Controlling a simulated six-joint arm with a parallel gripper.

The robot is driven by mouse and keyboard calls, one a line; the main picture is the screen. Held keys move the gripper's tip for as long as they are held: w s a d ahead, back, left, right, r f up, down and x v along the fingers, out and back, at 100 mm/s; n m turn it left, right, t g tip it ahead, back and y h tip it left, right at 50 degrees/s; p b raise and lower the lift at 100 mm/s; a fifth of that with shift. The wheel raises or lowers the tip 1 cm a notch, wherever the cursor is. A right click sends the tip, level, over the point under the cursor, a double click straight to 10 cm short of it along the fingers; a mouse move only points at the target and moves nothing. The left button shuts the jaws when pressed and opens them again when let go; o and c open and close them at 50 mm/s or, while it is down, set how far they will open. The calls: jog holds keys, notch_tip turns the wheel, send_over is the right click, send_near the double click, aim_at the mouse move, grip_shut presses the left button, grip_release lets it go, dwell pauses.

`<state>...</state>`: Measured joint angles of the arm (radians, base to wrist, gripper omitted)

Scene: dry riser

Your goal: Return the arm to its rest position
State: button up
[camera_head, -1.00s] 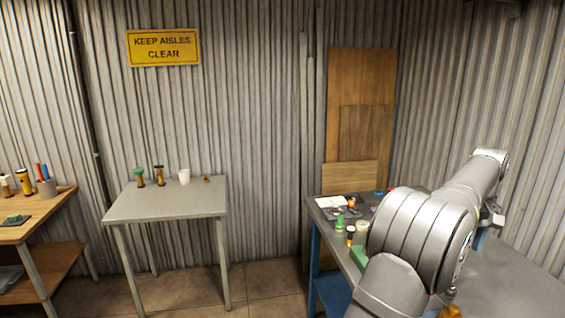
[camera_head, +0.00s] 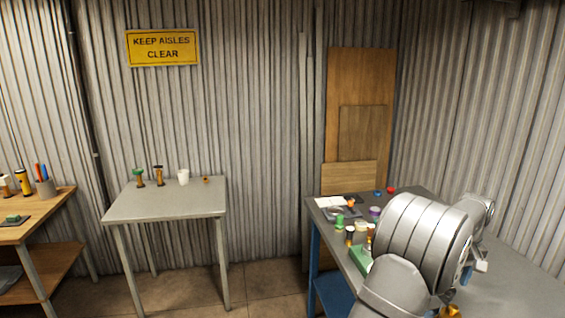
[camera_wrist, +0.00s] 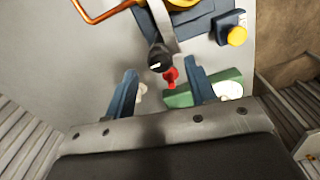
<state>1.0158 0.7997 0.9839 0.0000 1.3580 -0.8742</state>
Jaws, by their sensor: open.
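My arm (camera_head: 425,235) reaches over the grey workbench (camera_head: 500,287) at the right in the head view, and its links hide the fingers there. In the wrist view my gripper (camera_wrist: 160,67) shows two dark blue fingers spread apart, with nothing held between them. Beyond the gap are a black round knob-like part (camera_wrist: 160,60) and a small red part (camera_wrist: 171,77).
Several small items, including a green cylinder (camera_head: 339,222) and a purple one (camera_head: 375,211), crowd the workbench's left side. The wrist view shows a yellow knob (camera_wrist: 237,36) and a copper pipe (camera_wrist: 100,13). A separate grey table (camera_head: 165,205) stands left, with clear floor between.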

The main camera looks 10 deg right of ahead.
notch_tip(320, 180, down, 2)
jog(key=shift+f, duration=0.1)
jog(key=shift+f+m, duration=0.1)
jog(key=shift+m, duration=0.2)
jog(key=m, duration=0.4)
jog(key=shift+m, duration=0.3)
jog(key=m, duration=0.9)
jog(key=shift+m, duration=2.2)
